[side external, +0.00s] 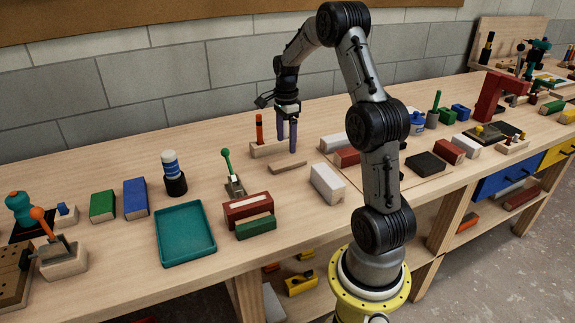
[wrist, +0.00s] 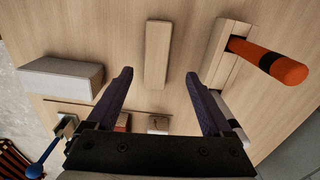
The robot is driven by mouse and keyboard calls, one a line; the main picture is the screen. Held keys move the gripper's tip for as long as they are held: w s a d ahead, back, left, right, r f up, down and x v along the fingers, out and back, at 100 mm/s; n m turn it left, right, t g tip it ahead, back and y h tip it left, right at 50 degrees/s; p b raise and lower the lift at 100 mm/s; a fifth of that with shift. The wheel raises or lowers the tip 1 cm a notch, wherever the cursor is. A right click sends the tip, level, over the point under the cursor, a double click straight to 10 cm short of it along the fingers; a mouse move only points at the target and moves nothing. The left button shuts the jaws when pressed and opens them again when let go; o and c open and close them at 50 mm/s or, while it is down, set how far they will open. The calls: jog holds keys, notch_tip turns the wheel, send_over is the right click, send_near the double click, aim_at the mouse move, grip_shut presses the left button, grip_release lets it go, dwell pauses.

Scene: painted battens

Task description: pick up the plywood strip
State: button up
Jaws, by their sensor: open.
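The plywood strip (side external: 288,167) is a short, thin, pale wooden piece lying flat on the workbench. In the wrist view the strip (wrist: 158,52) lies lengthwise between and beyond the fingertips. My gripper (side external: 286,143) points down above and slightly behind the strip, apart from it. In the wrist view my gripper (wrist: 159,74) has its two dark purple fingers spread wide, with nothing between them. The strip's whole top face is visible there.
A wooden block with an orange-handled tool (side external: 259,130) stands close to the strip, on the right in the wrist view (wrist: 272,64). A white block (side external: 327,184) stands on the other side. The teal tray (side external: 184,262) lies front left. Bare bench surrounds the strip.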

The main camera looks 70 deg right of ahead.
aim_at(288, 162)
jog(key=f, duration=0.5)
jog(key=shift+s+a+f, duration=0.15)
jog(key=shift+s+f, duration=0.1)
jog(key=shift+s, duration=0.1)
jog(key=shift+f, duration=0.7)
jog(key=shift+c, duration=0.2)
grip_shut()
